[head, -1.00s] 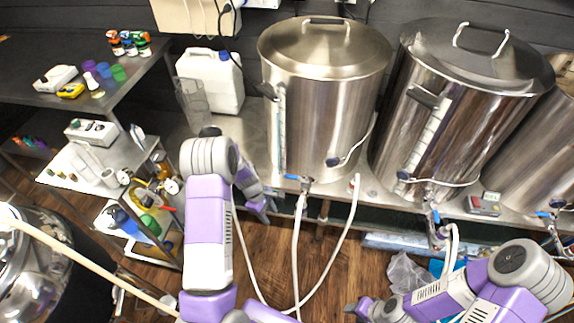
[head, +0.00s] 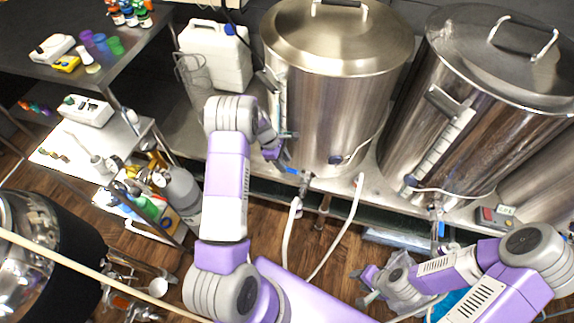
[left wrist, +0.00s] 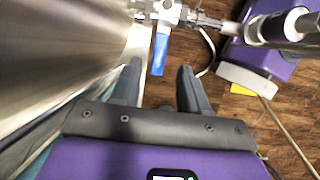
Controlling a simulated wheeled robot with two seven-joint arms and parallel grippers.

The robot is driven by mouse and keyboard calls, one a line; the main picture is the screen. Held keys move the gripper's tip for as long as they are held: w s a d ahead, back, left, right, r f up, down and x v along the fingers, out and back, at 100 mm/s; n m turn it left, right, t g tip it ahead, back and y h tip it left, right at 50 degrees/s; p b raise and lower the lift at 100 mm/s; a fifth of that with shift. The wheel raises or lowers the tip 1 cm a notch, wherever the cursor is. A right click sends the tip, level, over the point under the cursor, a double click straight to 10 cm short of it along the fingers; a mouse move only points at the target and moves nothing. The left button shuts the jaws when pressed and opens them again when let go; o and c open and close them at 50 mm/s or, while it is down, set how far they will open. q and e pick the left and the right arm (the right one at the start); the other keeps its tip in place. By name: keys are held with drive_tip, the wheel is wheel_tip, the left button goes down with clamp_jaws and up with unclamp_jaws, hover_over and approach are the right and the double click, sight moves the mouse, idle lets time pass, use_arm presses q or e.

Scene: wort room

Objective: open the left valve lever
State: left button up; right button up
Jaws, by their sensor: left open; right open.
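The left valve (head: 305,183) sits low on the front of the left steel kettle (head: 330,110). Its blue lever (head: 291,171) points left in the head view. In the left wrist view the blue lever (left wrist: 160,52) lies just ahead of my fingertips, in line with the gap between them, with the metal valve body (left wrist: 168,12) beyond. My left gripper (head: 284,148) is open and empty, close to the kettle wall and just short of the lever; it also shows in the left wrist view (left wrist: 159,78). My right gripper (head: 364,287) is open and empty, low over the floor.
A white hose (head: 293,225) hangs below the left valve. A second kettle (head: 475,100) with its own blue-levered valve stands to the right. A white canister (head: 215,58) and wire-like clear jug (head: 192,75) stand left of the left kettle. A shelf cart (head: 105,150) is further left.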

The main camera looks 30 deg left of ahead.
sight(296, 173)
use_arm(q)
drive_tip(key=shift+x, duration=1.35)
drive_tip(key=shift+w, duration=0.1)
clamp_jaws()
